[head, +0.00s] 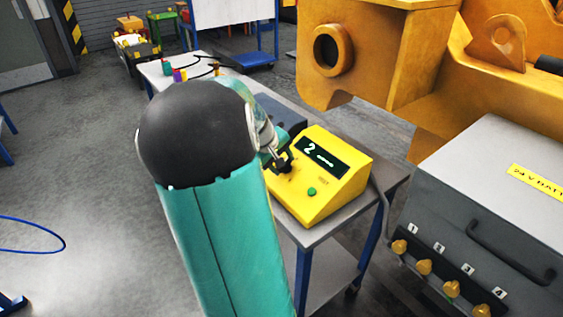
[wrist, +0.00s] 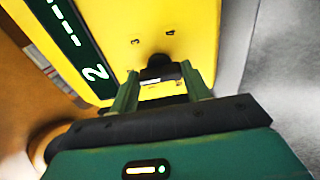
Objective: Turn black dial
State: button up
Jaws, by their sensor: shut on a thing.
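The black dial (head: 283,163) sits on the sloped front of a yellow control box (head: 318,205). The box has a dark display (head: 321,157) reading "2" with a short row of marks, and a green button (head: 312,191). My gripper (head: 277,157) is at the dial, partly hidden behind my teal arm in the head view. In the wrist view my gripper's two fingers (wrist: 160,92) stand on either side of the dial (wrist: 157,70) and are shut on it. The display (wrist: 70,36) shows at the upper left there.
The box stands on a grey cart (head: 345,215) with blue legs. A grey cabinet (head: 490,215) with several numbered yellow knobs is at the right. A large yellow casting (head: 385,55) rises behind. Open floor (head: 70,170) lies to the left.

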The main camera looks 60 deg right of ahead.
jog(key=o, duration=1)
jog(key=shift+r, duration=0.1)
jog(key=v, duration=1.3)
jog(key=shift+a+r, duration=0.25)
jog(key=shift+w, duration=0.15)
jog(key=w+a+n+t+y, duration=0.1)
jog(key=w+a+t, duration=0.2)
jog(key=a, duration=0.9)
jog(key=w+a+n+t+y, duration=0.2)
jog(key=w+a, duration=0.1)
jog(key=a, duration=0.8)
jog(key=s+a+f+n+t+y, duration=0.1)
jog(key=s+a, duration=0.1)
jog(key=a, duration=0.7)
jog(key=s+a+n+t+y, duration=0.1)
jog(key=s+a, duration=0.2)
jog(key=a, duration=0.7)
jog(key=shift+a+f+t, duration=0.2)
jog(key=shift+f+t, duration=0.1)
jog(key=shift+f, duration=0.1)
